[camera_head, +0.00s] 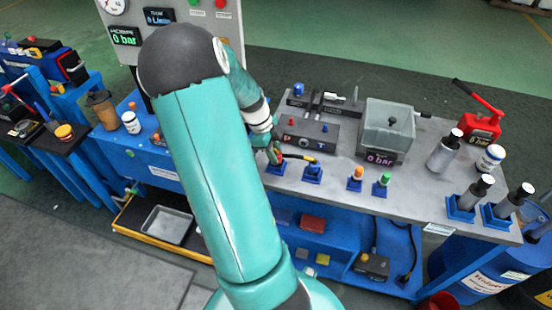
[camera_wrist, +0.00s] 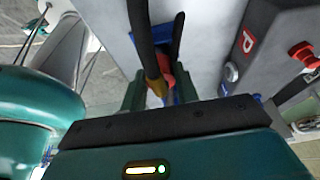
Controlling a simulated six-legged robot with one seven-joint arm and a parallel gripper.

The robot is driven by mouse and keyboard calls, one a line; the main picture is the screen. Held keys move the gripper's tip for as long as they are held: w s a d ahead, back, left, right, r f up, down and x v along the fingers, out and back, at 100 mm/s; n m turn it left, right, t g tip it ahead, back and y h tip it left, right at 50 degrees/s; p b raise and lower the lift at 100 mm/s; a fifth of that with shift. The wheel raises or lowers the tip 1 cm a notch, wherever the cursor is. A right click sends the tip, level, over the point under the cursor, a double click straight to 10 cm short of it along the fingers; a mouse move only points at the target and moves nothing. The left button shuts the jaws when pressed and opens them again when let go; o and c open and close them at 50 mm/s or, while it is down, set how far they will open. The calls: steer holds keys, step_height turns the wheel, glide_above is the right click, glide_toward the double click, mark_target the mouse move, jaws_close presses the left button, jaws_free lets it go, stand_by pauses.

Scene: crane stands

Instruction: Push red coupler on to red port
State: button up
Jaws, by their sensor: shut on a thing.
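My gripper (camera_head: 273,152) is at the left front of the grey bench top, mostly hidden behind my arm in the head view. In the wrist view my gripper (camera_wrist: 160,92) is shut on the red coupler (camera_wrist: 168,78), which has a brass-coloured fitting and a black hose. The coupler is over or near a blue holder (camera_head: 276,169); I cannot tell if it touches it. The grey valve block (camera_head: 308,136) is behind, with P and T labels. In the wrist view a red P label (camera_wrist: 248,40) is above a silver round port (camera_wrist: 230,73), apart from the coupler.
A second blue holder (camera_head: 312,175) with the hose end stands to the right. Orange (camera_head: 355,178) and green (camera_head: 381,184) capped fittings stand farther right. A clear-covered box (camera_head: 388,128) and a red hand pump (camera_head: 482,126) are behind.

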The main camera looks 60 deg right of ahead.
steer(key=shift+r, duration=2.3)
steer(key=w+d+r, duration=0.1)
steer(key=d+r, duration=0.4)
steer(key=d, duration=0.3)
steer(key=w+d+r, duration=0.1)
steer(key=d+r, duration=0.3)
steer(key=d, duration=0.5)
steer(key=f, duration=0.4)
steer(key=shift+a+f, duration=0.25)
steer(key=shift+a, duration=0.05)
steer(key=shift+f, duration=0.45)
steer(key=shift+f, duration=1.4)
steer(key=o, duration=1.1)
